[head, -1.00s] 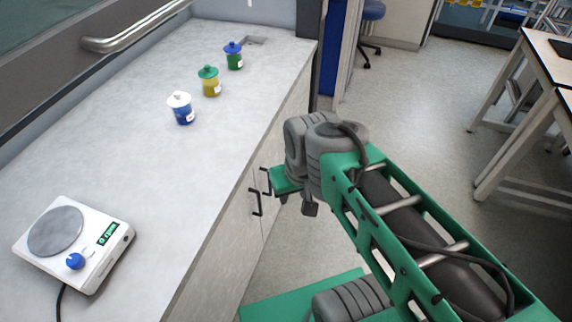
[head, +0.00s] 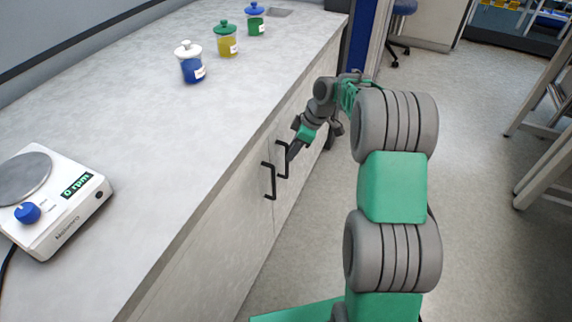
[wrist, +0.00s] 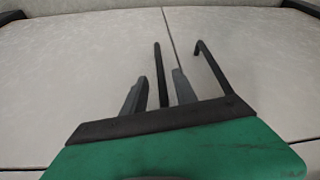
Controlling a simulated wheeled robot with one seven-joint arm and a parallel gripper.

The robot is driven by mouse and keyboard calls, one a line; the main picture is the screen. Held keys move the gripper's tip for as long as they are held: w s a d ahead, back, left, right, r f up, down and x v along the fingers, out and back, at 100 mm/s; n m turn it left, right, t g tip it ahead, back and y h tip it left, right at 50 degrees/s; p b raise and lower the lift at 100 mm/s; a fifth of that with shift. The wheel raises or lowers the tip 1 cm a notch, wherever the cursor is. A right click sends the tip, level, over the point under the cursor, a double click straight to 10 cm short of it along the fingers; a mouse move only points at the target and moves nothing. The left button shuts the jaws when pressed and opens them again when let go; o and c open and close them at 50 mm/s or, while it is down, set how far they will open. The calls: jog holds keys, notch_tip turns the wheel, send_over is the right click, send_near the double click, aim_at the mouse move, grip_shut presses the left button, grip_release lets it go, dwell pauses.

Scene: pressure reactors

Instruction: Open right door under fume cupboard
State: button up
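Two black bar handles sit close together on the pale cupboard doors (head: 245,205) under the worktop. In the head view the far handle (head: 281,160) belongs to the right door, and the near handle (head: 267,182) to the left door. My gripper (head: 291,152) is at the far handle. In the wrist view my gripper (wrist: 160,76) has its two dark fingers apart, with one handle (wrist: 159,65) between them and a gap visible on each side. The other handle (wrist: 207,65) is outside the fingers, across the door seam. Both doors look shut.
On the worktop (head: 140,130) stand a white stirrer (head: 60,205) and blue (head: 190,65), yellow (head: 227,42) and green (head: 256,22) jars. Floor (head: 480,200) is clear right of my arm.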

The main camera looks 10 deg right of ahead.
send_over(287, 175)
jog(key=f, duration=0.3)
jog(key=w+f, duration=0.1)
jog(key=f, duration=0.1)
jog(key=shift+f+b, duration=0.1)
jog(key=shift+b, duration=0.3)
grip_shut()
dwell(0.8)
